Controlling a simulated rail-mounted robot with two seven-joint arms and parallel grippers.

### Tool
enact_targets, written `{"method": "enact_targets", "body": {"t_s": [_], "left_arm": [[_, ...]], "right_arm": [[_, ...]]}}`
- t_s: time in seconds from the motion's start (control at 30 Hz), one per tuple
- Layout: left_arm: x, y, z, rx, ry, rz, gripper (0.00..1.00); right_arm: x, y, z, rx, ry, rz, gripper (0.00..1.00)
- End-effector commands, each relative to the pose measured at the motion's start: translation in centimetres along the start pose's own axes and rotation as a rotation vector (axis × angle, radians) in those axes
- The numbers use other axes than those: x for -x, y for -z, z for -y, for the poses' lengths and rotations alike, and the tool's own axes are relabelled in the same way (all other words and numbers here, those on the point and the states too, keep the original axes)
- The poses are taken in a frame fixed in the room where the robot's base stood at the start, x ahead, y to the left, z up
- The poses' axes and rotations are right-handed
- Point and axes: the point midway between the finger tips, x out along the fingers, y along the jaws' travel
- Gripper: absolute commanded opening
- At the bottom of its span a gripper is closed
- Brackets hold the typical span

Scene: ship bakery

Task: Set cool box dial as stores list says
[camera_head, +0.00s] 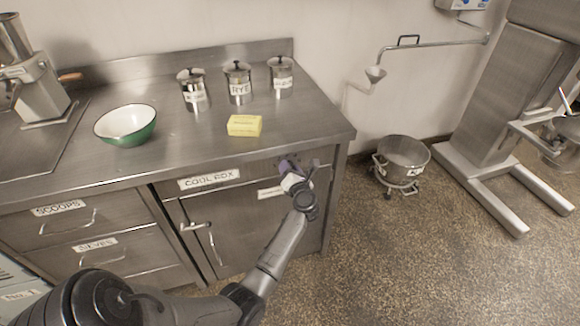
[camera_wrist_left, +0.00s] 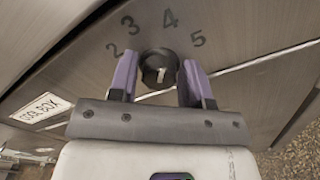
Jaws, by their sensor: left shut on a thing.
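The cool box is the counter's door front labelled "COOL BOX" (camera_head: 209,179); the label also shows in the left wrist view (camera_wrist_left: 40,108). Its dial (camera_wrist_left: 158,67) is a dark round knob with a pale mark on its face, below the numerals 2, 3, 4 and 5. My left gripper (camera_head: 290,168) is at the panel's upper right, its purple fingers shut on the dial from both sides (camera_wrist_left: 157,80). Which numeral the mark points to I cannot tell. A small white card (camera_head: 270,192) is on the front; its text is unreadable. My right gripper is out of view.
On the counter are a green bowl (camera_head: 126,125), a yellow block (camera_head: 244,125) and three lidded canisters, one labelled "RYE" (camera_head: 240,88). A door handle (camera_head: 196,226) sticks out left of my forearm. A wheeled pot (camera_head: 403,156) stands on the floor to the right.

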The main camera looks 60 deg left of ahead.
Motion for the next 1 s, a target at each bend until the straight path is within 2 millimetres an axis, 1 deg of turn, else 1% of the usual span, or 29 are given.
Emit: {"method": "enact_targets", "body": {"t_s": [0.37,0.4,0.53,0.57,0.83,0.93,1.0], "left_arm": [[0.0,0.0,0.0,-0.004,0.000,0.000,0.21],[0.0,0.0,0.0,-0.004,0.000,0.000,0.46],[0.0,0.0,0.0,-0.004,0.000,0.000,0.59],[0.0,0.0,0.0,-0.004,0.000,0.000,0.60],[0.3,0.0,0.0,-0.003,0.001,0.000,0.60],[1.2,-0.1,0.0,-0.003,0.003,-0.001,0.60],[2.2,-0.1,0.0,-0.004,0.003,-0.001,0.60]], "right_arm": [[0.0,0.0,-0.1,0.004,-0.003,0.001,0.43],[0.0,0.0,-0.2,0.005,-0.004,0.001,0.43],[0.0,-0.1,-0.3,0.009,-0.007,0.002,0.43],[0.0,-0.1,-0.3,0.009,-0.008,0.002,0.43],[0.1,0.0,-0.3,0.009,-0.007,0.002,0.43],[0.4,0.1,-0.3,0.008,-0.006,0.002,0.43],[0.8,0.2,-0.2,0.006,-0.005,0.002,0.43]]}}
